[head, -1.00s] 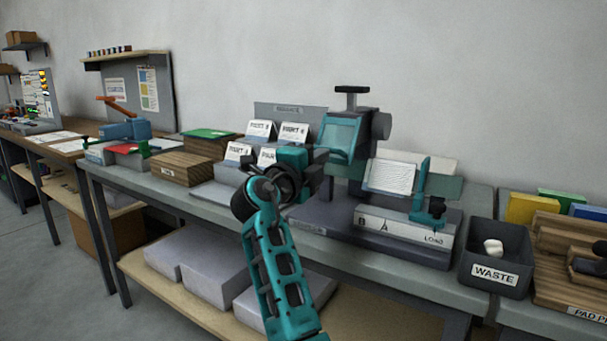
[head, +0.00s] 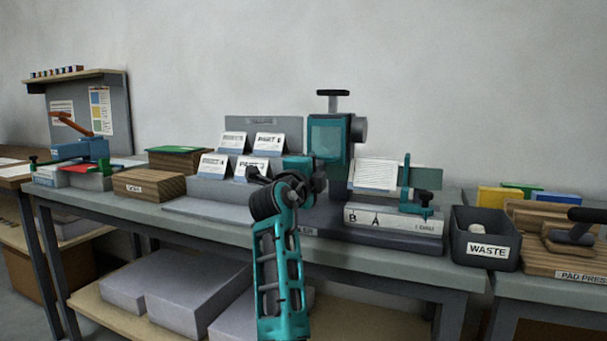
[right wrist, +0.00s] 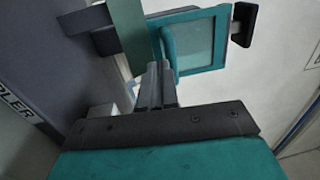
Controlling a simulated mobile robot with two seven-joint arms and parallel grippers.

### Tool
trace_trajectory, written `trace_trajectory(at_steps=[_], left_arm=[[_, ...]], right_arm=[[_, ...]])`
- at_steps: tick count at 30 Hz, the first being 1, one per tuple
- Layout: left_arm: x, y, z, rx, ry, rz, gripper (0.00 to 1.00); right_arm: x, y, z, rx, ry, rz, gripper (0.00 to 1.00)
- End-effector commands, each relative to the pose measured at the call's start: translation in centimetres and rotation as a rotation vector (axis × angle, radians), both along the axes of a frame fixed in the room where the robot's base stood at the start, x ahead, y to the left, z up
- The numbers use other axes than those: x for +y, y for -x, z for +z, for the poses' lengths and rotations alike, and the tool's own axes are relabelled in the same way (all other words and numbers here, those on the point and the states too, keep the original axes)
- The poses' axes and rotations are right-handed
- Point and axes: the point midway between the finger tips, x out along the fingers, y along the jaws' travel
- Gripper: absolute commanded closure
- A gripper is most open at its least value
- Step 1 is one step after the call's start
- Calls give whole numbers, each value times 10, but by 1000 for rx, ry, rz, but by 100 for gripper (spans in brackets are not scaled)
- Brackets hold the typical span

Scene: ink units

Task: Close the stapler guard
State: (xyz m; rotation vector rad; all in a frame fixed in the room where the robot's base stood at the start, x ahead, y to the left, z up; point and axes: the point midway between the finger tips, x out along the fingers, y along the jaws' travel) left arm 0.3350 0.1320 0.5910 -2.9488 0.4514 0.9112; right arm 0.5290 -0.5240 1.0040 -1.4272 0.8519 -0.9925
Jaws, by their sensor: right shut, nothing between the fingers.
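The stapler (head: 359,131) is a dark grey machine with a black knob on top, standing on the bench. Its guard (head: 327,136), a teal frame around a pale clear pane, hangs high on the front of the head, above the base. In the right wrist view the guard (right wrist: 203,45) is just beyond my fingers, with a teal bar handle along its left side. My right gripper (right wrist: 157,70) is shut and empty, its tips close to that handle; I cannot tell if they touch. In the head view my right gripper (head: 318,172) is just below the guard, its fingertips mostly hidden. My left gripper is out of view.
The waste bin (head: 486,237) is farther right. Printed cards (head: 251,141) on a stepped rack and a wooden block (head: 143,184) stand to the left. The bench front is mostly clear.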

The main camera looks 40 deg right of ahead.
Motion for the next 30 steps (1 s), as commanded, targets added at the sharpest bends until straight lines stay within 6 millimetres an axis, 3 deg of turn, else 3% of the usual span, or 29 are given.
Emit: trace_trajectory(at_steps=[9, 30], left_arm=[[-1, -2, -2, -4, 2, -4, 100], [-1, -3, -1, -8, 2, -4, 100]], right_arm=[[-11, -3, -4, -1, -1, 0, 100], [-13, -2, -6, 0, 0, 0, 100]])
